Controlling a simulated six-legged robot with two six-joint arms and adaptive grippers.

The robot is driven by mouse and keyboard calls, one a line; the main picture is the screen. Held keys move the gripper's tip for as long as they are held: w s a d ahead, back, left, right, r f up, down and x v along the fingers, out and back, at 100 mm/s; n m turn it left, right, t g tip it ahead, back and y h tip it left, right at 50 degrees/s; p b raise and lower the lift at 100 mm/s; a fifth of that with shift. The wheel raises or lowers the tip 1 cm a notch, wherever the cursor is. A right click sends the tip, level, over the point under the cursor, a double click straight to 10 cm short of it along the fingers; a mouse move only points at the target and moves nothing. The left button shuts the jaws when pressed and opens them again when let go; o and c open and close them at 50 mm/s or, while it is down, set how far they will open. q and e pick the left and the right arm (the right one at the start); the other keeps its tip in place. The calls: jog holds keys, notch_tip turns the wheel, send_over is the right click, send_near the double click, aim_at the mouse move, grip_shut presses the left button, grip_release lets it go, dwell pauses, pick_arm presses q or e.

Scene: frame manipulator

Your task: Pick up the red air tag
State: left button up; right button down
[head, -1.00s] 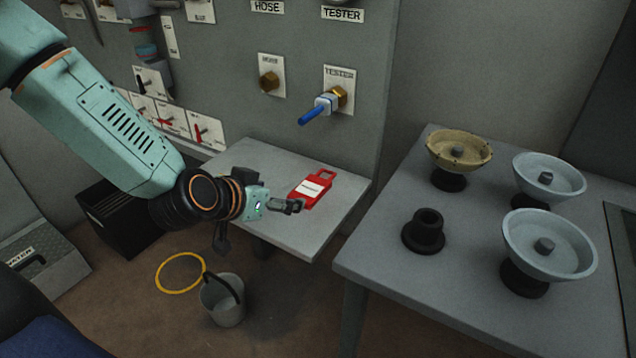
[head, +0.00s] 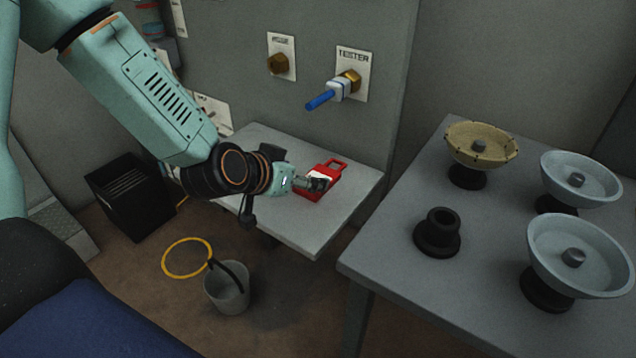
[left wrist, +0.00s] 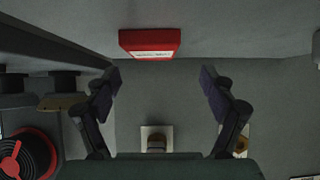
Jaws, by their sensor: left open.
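The red air tag (head: 333,179) lies on a small grey shelf (head: 299,232) below the panel. It is red with a white label and an opening at its far end. My left gripper (head: 316,184) reaches over from the left, and its fingertip covers part of the tag in the head view. In the left wrist view the left gripper (left wrist: 160,84) is open with nothing between its fingers. There the tag (left wrist: 150,39) shows beyond the fingertips, slightly left of centre. I cannot tell whether a finger touches it. My right gripper is out of view.
A blue-handled tester valve (head: 327,98) sticks out of the panel above the shelf. A table (head: 384,262) at right holds several bowl-shaped parts and a black fitting (head: 437,232). A bucket (head: 227,289) and black bin (head: 132,194) stand on the floor.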

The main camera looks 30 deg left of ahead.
aim_at(322, 174)
pick_arm(q)
jog(key=shift+w+d+f+b, duration=0.2)
jog(key=shift+w+f+b, duration=0.05)
jog(key=shift+f+b, duration=0.05)
jog(key=x, duration=0.1)
jog(key=b+x, duration=0.2)
jog(key=shift+w+d+f, duration=0.1)
jog(key=shift+w+d, duration=0.15)
jog(key=shift+d, duration=0.05)
jog(key=shift+w+f, duration=0.15)
jog(key=shift+w, duration=0.2)
jog(key=shift+d, duration=0.1)
jog(key=shift+s, duration=0.1)
jog(key=shift+c, duration=0.6)
jog(key=c, duration=1.1)
